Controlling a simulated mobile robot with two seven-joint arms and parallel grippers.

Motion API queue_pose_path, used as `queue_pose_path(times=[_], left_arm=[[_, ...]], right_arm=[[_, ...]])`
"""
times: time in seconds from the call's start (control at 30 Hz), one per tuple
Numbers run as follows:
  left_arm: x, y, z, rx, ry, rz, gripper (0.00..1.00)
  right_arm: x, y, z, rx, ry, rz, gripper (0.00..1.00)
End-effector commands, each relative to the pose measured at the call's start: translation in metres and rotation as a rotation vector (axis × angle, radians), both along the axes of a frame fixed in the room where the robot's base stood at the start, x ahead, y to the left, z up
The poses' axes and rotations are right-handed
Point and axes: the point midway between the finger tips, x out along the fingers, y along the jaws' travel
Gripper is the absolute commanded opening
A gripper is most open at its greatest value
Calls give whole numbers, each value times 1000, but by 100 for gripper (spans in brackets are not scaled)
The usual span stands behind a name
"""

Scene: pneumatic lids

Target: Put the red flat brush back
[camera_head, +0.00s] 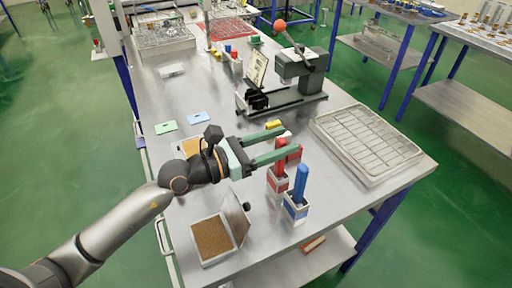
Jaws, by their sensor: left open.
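The red flat brush (280,165) stands upright in a small holder with a red label (276,188), near the table's front right. A second red part (295,155) shows just right of its upper end; I cannot tell whether it belongs to the brush. A blue brush (300,180) stands in a matching blue-labelled holder (295,211) next to it. My left gripper (290,140) is open, its green fingers pointing right at the height of the red brush's top. The nearer finger overlaps the brush's upper part; I cannot tell whether they touch. My right gripper is not in view.
An open box with brown filling (197,253) and a raised lid stands at the front. A wire-rack tray (316,124) lies to the right, a grey press with a red-knobbed lever (300,68) behind. Green (166,128) and blue (197,118) cards lie left on clear tabletop.

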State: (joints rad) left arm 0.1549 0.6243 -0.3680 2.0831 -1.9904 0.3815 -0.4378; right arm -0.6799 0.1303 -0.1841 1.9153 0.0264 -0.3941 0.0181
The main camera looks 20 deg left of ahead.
Motion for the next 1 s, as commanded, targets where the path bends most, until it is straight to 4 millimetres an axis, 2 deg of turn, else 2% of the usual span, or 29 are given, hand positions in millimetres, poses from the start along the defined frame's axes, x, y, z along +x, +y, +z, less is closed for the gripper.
queue_pose_path(times=[0.2, 0.5, 0.73, 1.0], left_arm=[[-28, 29, -8, 8, 4, 1, 57], [-65, 63, -8, 8, 4, -2, 57], [-77, 77, -5, 3, 3, 2, 57], [-82, 81, -1, 3, 0, -1, 57]], right_arm=[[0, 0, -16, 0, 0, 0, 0], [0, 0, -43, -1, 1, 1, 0], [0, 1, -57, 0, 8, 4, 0], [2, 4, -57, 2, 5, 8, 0]])
